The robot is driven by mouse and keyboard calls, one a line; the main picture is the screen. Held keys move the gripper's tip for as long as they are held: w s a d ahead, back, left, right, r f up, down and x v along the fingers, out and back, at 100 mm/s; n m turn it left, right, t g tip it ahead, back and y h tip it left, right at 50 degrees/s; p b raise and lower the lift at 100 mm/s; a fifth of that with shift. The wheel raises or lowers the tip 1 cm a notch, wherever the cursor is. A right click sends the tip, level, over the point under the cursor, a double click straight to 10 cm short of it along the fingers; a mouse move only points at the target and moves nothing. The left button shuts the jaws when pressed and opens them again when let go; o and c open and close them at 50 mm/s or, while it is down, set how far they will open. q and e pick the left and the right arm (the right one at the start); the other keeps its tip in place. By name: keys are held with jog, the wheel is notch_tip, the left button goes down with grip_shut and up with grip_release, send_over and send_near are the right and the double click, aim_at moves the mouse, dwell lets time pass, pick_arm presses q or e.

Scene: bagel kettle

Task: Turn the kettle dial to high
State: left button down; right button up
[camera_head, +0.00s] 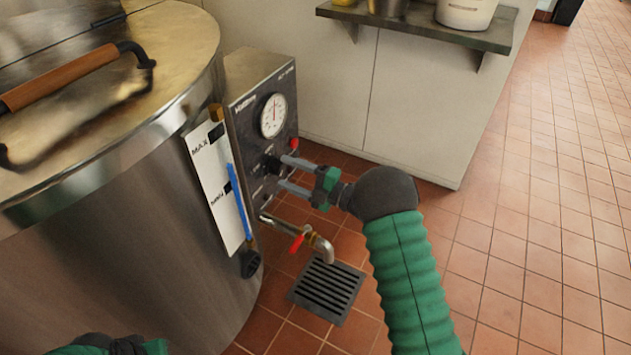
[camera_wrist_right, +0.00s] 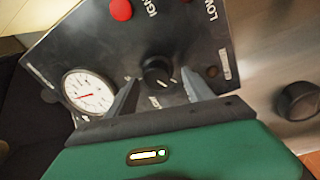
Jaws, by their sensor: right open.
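The kettle (camera_head: 110,260) is a large steel drum at the left of the head view. Its control panel (camera_head: 245,85) carries a black dial (camera_head: 270,163), which also shows in the right wrist view (camera_wrist_right: 158,72) with a white pointer mark. My right gripper (camera_head: 283,171) is at the panel, fingers pointing at it. In the right wrist view its open fingers (camera_wrist_right: 160,90) stand on either side of the dial, with visible gaps; I cannot tell if either touches it. My left gripper (camera_head: 115,346) shows only partly at the bottom left edge, its fingers unclear.
A round gauge (camera_head: 273,115) and a red button (camera_head: 294,143) are near the dial. Below are a drain pipe with a red-handled valve (camera_head: 297,243) and a floor grate (camera_head: 327,290). A shelf (camera_head: 430,28) stands behind. The tiled floor at right is clear.

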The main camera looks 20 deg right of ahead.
jog(key=p+v, duration=0.4)
jog(key=v, duration=1.1)
jog(key=shift+f, duration=0.15)
jog(key=shift+w, duration=0.1)
